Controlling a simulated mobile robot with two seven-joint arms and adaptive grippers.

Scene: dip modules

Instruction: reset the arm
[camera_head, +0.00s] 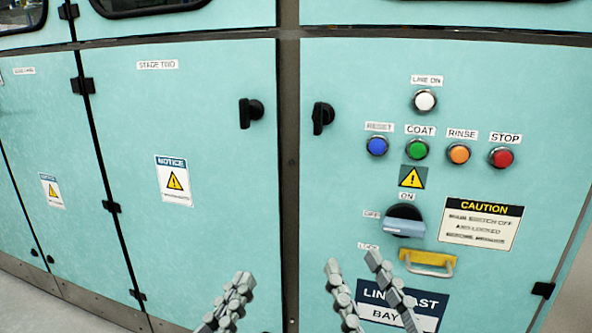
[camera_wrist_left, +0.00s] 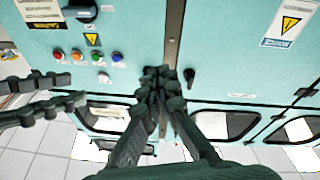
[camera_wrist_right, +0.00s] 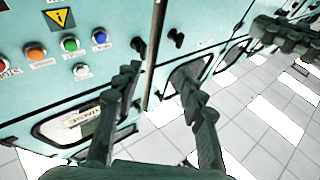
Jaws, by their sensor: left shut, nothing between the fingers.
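My left gripper (camera_head: 243,280) is at the bottom of the head view, in front of the lower part of the STAGE TWO door. Its fingers are together and empty; in the left wrist view its fingertips (camera_wrist_left: 162,73) meet. My right gripper (camera_head: 352,263) is to its right, in front of the control panel and left of the yellow handle. Its two fingers stand apart with nothing between them, as the right wrist view (camera_wrist_right: 160,80) also shows. Both grippers appear clear of the cabinet, though the exact gap cannot be told.
The teal control panel (camera_head: 340,200) carries blue (camera_head: 377,146), green (camera_head: 416,149), orange (camera_head: 458,153) and red (camera_head: 502,157) buttons, a white lamp (camera_head: 425,99) and a rotary switch (camera_head: 404,222). A yellow handle (camera_head: 428,261) and black door latches (camera_head: 251,112) stick out. Tiled floor lies below.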

